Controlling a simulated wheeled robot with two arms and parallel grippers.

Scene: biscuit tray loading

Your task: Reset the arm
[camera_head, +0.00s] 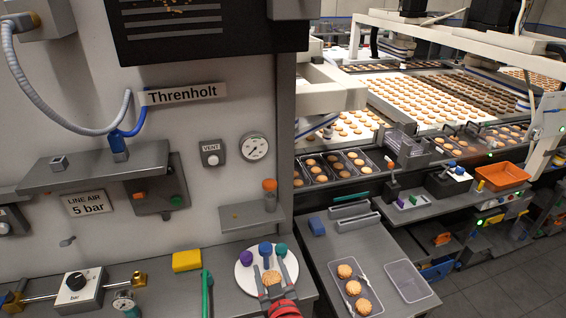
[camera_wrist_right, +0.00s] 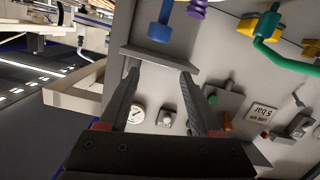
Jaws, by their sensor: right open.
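My right gripper (camera_head: 269,271) is low in the head view, its red-marked fingers spread over the front of a round white plate (camera_head: 243,278). A biscuit (camera_head: 272,278) shows between the fingers in the head view. The right wrist view shows the same gripper (camera_wrist_right: 159,73) open, with nothing gripped between its fingers. Whether the fingers touch the plate I cannot tell. Purple (camera_head: 247,258), blue (camera_head: 265,249) and teal (camera_head: 281,249) knobbed pieces are by the plate's back edge. My left gripper is not in view.
A wall panel with a gauge (camera_head: 254,147) and a small grey shelf (camera_head: 252,217) rises behind the plate. A yellow block (camera_head: 187,260) and a green tool (camera_head: 206,290) lie left. A tray of biscuits (camera_head: 338,298) and an empty clear tray (camera_head: 409,281) are on the right-hand table.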

